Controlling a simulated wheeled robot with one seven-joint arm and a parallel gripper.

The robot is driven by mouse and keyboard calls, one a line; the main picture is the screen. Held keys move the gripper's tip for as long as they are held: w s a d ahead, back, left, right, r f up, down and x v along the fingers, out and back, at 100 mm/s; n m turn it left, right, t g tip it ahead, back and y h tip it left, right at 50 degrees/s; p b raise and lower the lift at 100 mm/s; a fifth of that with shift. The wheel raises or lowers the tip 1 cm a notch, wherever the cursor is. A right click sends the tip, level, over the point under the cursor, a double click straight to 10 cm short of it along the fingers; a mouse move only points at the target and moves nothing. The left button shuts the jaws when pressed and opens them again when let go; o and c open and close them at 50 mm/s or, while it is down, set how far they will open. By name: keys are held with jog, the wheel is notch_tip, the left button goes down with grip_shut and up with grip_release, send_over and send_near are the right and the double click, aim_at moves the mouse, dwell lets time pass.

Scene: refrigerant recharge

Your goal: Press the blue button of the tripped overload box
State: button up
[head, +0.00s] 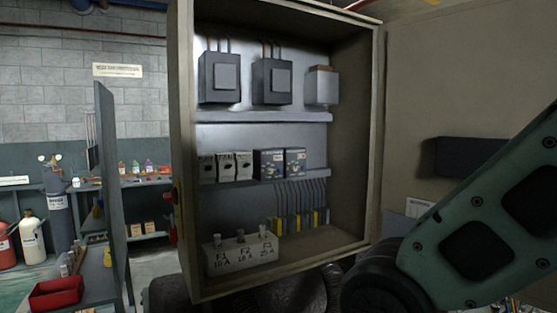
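An open grey cabinet (184,150) fills the middle of the head view. On its middle rail sit two dark blue-grey boxes side by side, the left one (269,163) and the right one (295,162), which look like the overload boxes. Small marks show on their faces. I cannot make out a blue button or tell which box is tripped. My gripper is not in view; only links of my arm show at the lower right, in front of the cabinet's right side.
Three light breakers (226,167) sit left of the boxes. Dark contactors (219,77) stand on the top rail. A fuse block (241,252) and terminals (301,219) are below. The cabinet door (410,120) stands open at right. A red tray (56,292) is at lower left.

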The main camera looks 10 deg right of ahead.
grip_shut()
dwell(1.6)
